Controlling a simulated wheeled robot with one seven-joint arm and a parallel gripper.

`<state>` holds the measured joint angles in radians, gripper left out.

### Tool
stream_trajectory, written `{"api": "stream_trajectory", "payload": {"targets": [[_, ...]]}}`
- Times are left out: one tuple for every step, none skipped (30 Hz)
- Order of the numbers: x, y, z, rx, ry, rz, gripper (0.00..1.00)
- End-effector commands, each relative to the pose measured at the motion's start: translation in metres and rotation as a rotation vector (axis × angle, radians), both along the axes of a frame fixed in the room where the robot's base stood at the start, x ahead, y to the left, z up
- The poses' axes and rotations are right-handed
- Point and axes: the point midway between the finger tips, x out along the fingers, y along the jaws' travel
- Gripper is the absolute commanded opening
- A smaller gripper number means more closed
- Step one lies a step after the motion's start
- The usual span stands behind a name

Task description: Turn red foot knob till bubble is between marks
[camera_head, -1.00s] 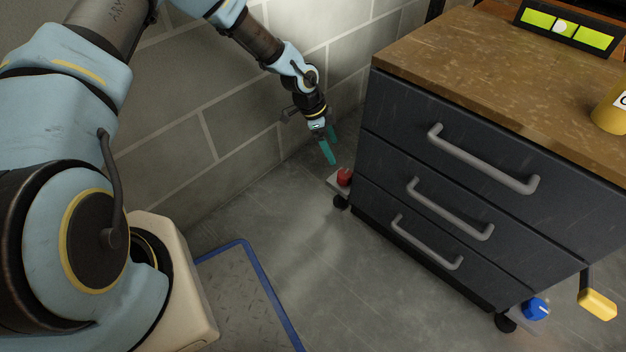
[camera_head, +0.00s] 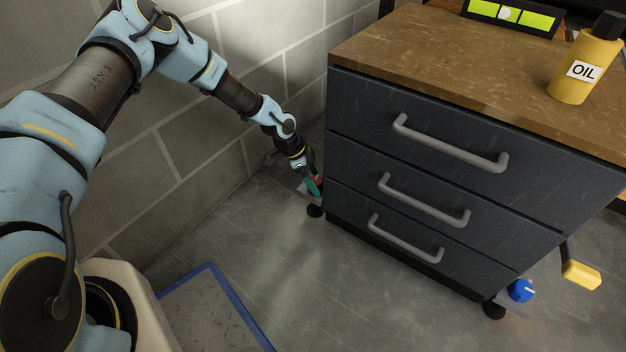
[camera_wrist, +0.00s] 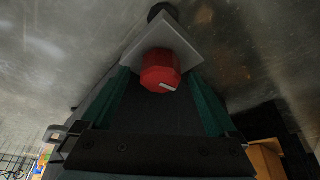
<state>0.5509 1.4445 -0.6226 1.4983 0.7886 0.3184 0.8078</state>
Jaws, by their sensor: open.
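The red foot knob (camera_wrist: 160,70), with a white pointer line, sits on a grey plate (camera_wrist: 165,40) in the wrist view. My gripper (camera_wrist: 158,76) is open, with one green finger on each side of the knob. I cannot tell whether the fingers touch it. In the head view, my gripper (camera_head: 313,186) is at the cabinet's left foot and mostly hides the red knob (camera_head: 318,181). The level (camera_head: 541,20) on the cabinet top is green; its pale round bubble (camera_head: 508,14) is near the middle, seemingly between dark marks, though small to judge.
The dark drawer cabinet (camera_head: 420,165) has grey handles and a wooden top with a yellow oil bottle (camera_head: 590,62). A block wall (camera_head: 200,140) is close on the left. Blue-edged mat (camera_head: 215,320) lies in front.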

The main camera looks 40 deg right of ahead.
Motion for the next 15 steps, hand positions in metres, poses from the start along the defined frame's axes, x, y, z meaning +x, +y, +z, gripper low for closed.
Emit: {"api": "stream_trajectory", "payload": {"targets": [[0.0001, -0.0002, -0.0001, 0.0, 0.0, 0.0, 0.94], [0.0001, -0.0002, 0.0001, 0.0, 0.0, 0.0, 0.94], [0.0002, -0.0001, 0.0002, 0.0, 0.0, 0.0, 0.94], [0.0002, -0.0001, 0.0002, 0.0, 0.0, 0.0, 0.94], [0.0002, -0.0001, 0.0003, 0.0, 0.0, 0.0, 0.94], [0.0002, -0.0001, 0.0003, 0.0, 0.0, 0.0, 0.93], [0.0002, -0.0001, 0.0003, 0.0, 0.0, -0.001, 0.9], [0.0002, -0.0001, 0.0003, 0.0, 0.0, 0.0, 0.86], [0.0002, -0.0001, 0.0004, 0.0, 0.0, -0.001, 0.82], [0.0002, -0.0001, 0.0004, 0.0, 0.0, -0.001, 0.79], [0.0002, -0.0001, 0.0004, 0.0, 0.0, -0.001, 0.75], [0.0002, -0.0001, 0.0004, 0.0, 0.0, -0.001, 0.71], [0.0002, 0.0, 0.0005, 0.0, 0.0, -0.001, 0.67], [0.0002, -0.0001, 0.0004, 0.0, 0.0, -0.001, 0.64], [0.0002, 0.0, 0.0005, 0.0, 0.0, -0.001, 0.59]]}}
